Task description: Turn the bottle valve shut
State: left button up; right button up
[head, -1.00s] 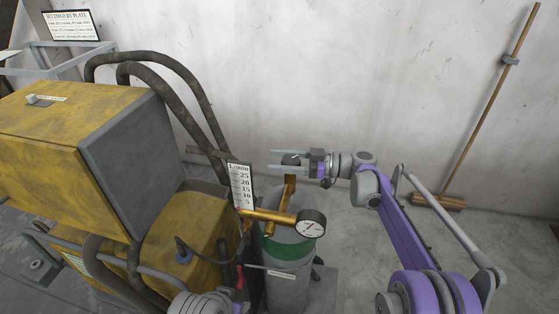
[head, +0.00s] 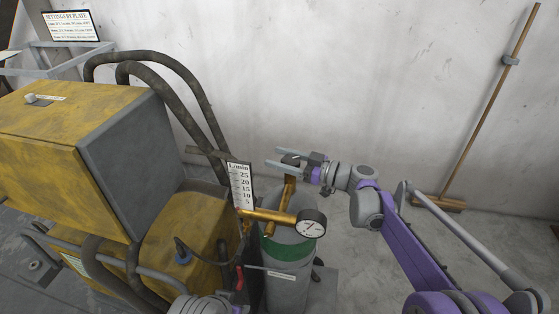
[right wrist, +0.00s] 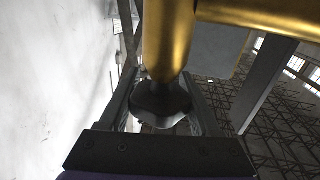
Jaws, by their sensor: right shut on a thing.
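The gas bottle (head: 287,290) is grey with a green band and stands beside the yellow machine. Brass fittings rise from its top, with a round dial gauge (head: 311,223) to the right. The dark valve knob (head: 291,158) sits at the top of the brass stem. My right gripper (head: 273,157) is shut on this knob, one finger on each side. In the right wrist view the knob (right wrist: 160,103) shows between the fingers, against the brass stem. Part of my left wrist shows at the bottom edge in the head view; its jaws cannot be made out.
The yellow machine (head: 60,120) with thick dark hoses (head: 185,70) stands at left. A flow scale plate (head: 241,187) stands close left of the knob. A wall (head: 350,70) lies behind; a broom (head: 490,110) leans on it at right. Floor right of the bottle looks clear.

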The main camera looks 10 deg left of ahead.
pick_arm(q)
jog(key=shift+w+r+p, duration=0.2)
jog(key=shift+r+p, duration=0.2)
jog(key=shift+r, duration=0.15)
jog(key=shift+w+r+p, duration=0.2)
jog(key=shift+r+p, duration=0.2)
jog(key=shift+r, duration=0.1)
pick_arm(e)
jog(key=shift+w+d+r+m+t+h, duration=0.1)
jog(key=shift+w+m+t+h, duration=0.1)
jog(key=shift+m+t+h, duration=0.7)
jog(key=shift+w+d+f+m+t+h, duration=0.1)
jog(key=shift+w+m+t+h, duration=0.2)
jog(key=shift+m+t, duration=1.05)
jog(key=shift+w+d+r+m+t+h, duration=0.15)
jog(key=shift+m+t+h, duration=0.45)
jog(key=shift+t, duration=1.15)
jog(key=o, duration=1.4)
pick_arm(q)
jog(key=shift+w+r+p, duration=0.25)
jog(key=shift+r+p, duration=0.1)
jog(key=shift+r, duration=0.2)
jog(key=shift+w+r+p, duration=0.2)
jog(key=shift+r+p, duration=0.15)
jog(key=shift+r, duration=0.15)
pick_arm(e)
notch_tip(320, 180, up, 10)
jog(key=shift+f, duration=0.1)
jog(key=shift+c, duration=0.2)
